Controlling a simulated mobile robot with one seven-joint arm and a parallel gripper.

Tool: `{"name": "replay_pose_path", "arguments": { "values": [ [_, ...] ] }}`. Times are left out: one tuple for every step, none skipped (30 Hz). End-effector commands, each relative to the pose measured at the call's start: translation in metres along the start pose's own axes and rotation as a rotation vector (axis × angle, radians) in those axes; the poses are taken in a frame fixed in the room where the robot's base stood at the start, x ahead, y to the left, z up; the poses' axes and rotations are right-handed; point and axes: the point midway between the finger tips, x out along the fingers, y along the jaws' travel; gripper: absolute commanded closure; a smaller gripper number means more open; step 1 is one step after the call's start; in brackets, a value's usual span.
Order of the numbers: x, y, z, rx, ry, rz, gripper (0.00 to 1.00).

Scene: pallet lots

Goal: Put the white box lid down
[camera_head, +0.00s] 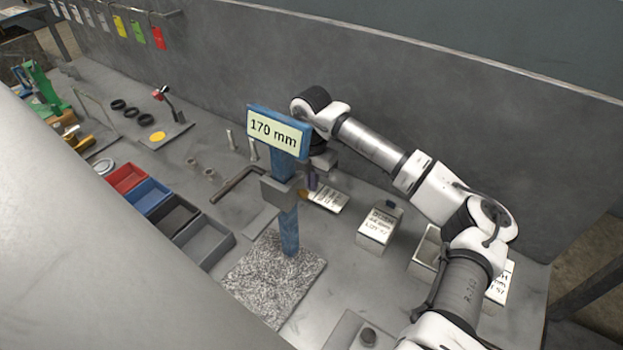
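A flat white lid (329,198) with printed lettering shows just right of the blue post, in the middle of the view. My gripper (311,182) points down right behind that post, at the lid's upper left edge. The post and its clamp hide part of the fingers, so I cannot tell whether they are closed on the lid, or whether the lid touches the bench. An open white box (422,257) stands to the right, partly behind my arm. A white box (376,230) with lettering and a dark blue piece at its top stands between lid and open box.
The blue post (288,230) with a "170 mm" sign (278,133) rises from a speckled plate (265,284) close to my gripper. Red (127,178), blue (150,197) and dark bins stand left. A grey wall (420,75) runs behind. Another lettered white piece (499,287) is partly behind my arm.

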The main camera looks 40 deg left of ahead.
Motion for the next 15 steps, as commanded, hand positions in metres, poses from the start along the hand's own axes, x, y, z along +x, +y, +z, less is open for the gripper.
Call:
{"name": "replay_pose_path", "arguments": {
  "values": [
    [0.0042, 0.0000, -0.0004, 0.000, 0.002, 0.001, 1.00],
    [0.0061, 0.0001, -0.0002, 0.000, 0.001, 0.001, 1.00],
    [0.0072, 0.0001, 0.0000, 0.000, -0.001, 0.001, 1.00],
    [0.0073, 0.0001, 0.0001, 0.000, -0.001, 0.001, 1.00],
    [0.0072, 0.0001, 0.0001, 0.000, -0.001, 0.001, 1.00],
    [0.0071, 0.0001, 0.0002, 0.000, -0.001, 0.001, 1.00],
    [0.0071, 0.0001, 0.0001, 0.000, -0.001, 0.001, 1.00],
    [0.0071, 0.0001, 0.0001, 0.000, -0.001, 0.001, 1.00],
    [0.0077, 0.0001, 0.0001, 0.000, -0.001, 0.001, 1.00],
    [0.0087, 0.0001, 0.0002, 0.000, -0.001, 0.000, 1.00],
    [0.0100, 0.0000, 0.0002, 0.000, -0.001, 0.000, 1.00],
    [0.0115, 0.0000, 0.0002, 0.000, -0.001, 0.000, 1.00],
    [0.0112, 0.0000, 0.0002, 0.000, -0.001, 0.000, 0.95],
    [0.0101, 0.0001, 0.0002, 0.000, -0.001, 0.000, 0.91],
    [0.0100, 0.0001, 0.0002, 0.000, -0.001, 0.000, 0.86]
  ]
}}
